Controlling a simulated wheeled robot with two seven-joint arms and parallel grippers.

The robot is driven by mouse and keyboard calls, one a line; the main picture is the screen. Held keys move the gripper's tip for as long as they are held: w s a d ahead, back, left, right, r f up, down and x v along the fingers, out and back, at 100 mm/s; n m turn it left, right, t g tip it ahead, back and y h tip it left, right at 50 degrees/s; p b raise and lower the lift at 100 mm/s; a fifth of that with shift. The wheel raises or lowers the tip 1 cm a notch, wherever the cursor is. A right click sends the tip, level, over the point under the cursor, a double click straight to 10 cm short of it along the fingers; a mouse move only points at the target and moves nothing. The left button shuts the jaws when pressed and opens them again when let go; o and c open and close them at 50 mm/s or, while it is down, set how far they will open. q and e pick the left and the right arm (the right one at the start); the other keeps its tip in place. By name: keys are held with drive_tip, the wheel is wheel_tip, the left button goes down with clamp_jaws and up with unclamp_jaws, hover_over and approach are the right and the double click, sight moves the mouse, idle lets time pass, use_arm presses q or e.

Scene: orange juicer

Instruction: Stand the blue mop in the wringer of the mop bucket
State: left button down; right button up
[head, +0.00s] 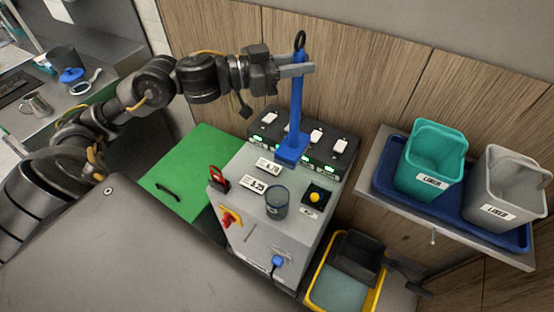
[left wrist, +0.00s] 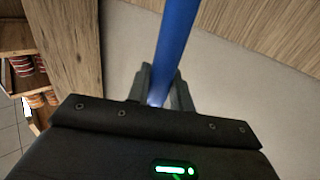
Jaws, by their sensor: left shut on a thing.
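The blue mop (head: 296,112) is upright in the head view, with a dark ring at its top and a blue block-like head at its lower end. My left gripper (head: 300,69) is shut on its handle near the top. The mop's head shows over the grey machine's top; whether it touches cannot be told. The handle also shows between the fingers in the left wrist view (left wrist: 176,50). The yellow mop bucket (head: 317,290) with its dark wringer (head: 358,258) stands on the floor at the lower right of the machine. My right gripper is not in view.
The grey machine (head: 240,232) carries a cup (head: 277,202), a yellow button (head: 314,197) and a black charger row (head: 330,156). A shelf at right holds a blue tray (head: 388,188) with a teal bin (head: 430,160) and a grey bin (head: 503,185). A wooden wall stands behind.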

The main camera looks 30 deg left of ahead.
sight(294, 130)
use_arm(q)
wheel_tip(294, 130, down, 13)
drive_tip(key=shift+d+r, duration=0.1)
drive_tip(key=shift+d, duration=0.05)
drive_tip(key=shift+f+p, duration=0.5)
drive_tip(key=shift+f, duration=2)
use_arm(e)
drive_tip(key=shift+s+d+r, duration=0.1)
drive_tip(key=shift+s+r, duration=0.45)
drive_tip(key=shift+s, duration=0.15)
use_arm(q)
drive_tip(key=shift+f, duration=0.2)
drive_tip(key=c, duration=1.2)
unclamp_jaws()
drive_tip(key=shift+c, duration=0.2)
